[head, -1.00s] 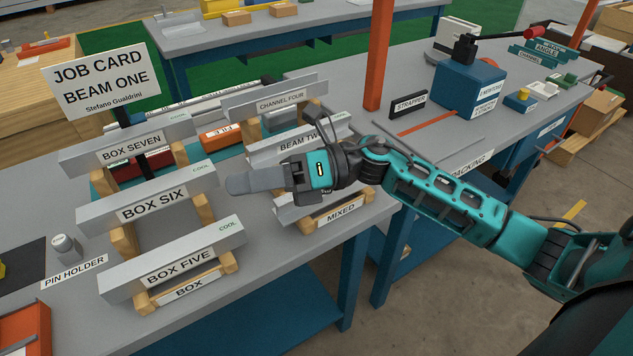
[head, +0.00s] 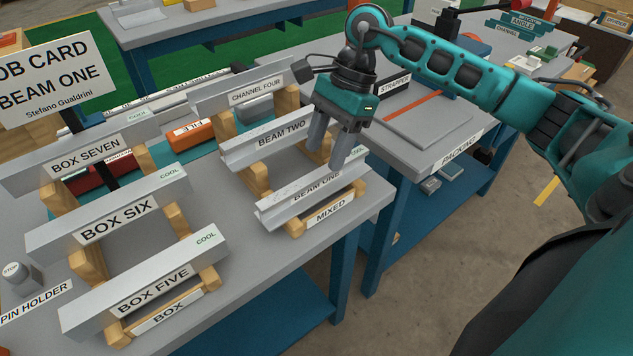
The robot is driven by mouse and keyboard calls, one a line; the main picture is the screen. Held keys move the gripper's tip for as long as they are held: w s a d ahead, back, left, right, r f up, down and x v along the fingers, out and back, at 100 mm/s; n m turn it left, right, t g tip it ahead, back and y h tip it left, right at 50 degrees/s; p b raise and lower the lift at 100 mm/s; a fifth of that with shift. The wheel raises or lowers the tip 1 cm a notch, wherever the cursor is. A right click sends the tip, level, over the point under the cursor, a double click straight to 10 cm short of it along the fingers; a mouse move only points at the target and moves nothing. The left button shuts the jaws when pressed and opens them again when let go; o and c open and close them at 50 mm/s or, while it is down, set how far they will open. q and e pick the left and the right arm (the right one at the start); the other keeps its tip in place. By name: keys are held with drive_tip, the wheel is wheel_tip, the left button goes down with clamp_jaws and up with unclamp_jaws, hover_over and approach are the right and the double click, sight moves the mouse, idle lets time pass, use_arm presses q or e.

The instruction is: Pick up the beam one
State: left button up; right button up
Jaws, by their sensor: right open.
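Beam one (head: 285,208) is a grey metal beam labelled "BEAM ONE". It lies across wooden supports at the front of the rack marked "MIXED" (head: 330,208). My right gripper (head: 326,160) is open and points down, its two grey fingers above the right part of beam one. One finger overlaps the top of the beam's label in the picture; I cannot tell if it touches. No beam is between the fingers. Beam two (head: 250,148) lies just behind, partly hidden by the gripper. The job card (head: 50,75) reads "BEAM ONE". My left gripper is not in view.
Channel four (head: 225,98) lies behind beam two. Box five (head: 125,300), box six (head: 70,232) and box seven (head: 50,172) rest on wooden supports to the left. The packing table (head: 425,150) stands close on the right, across a narrow gap.

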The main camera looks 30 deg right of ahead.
sight(317, 174)
drive_tip(key=shift+x, duration=3.1)
drive_tip(key=shift+c, duration=0.4)
clamp_jaws()
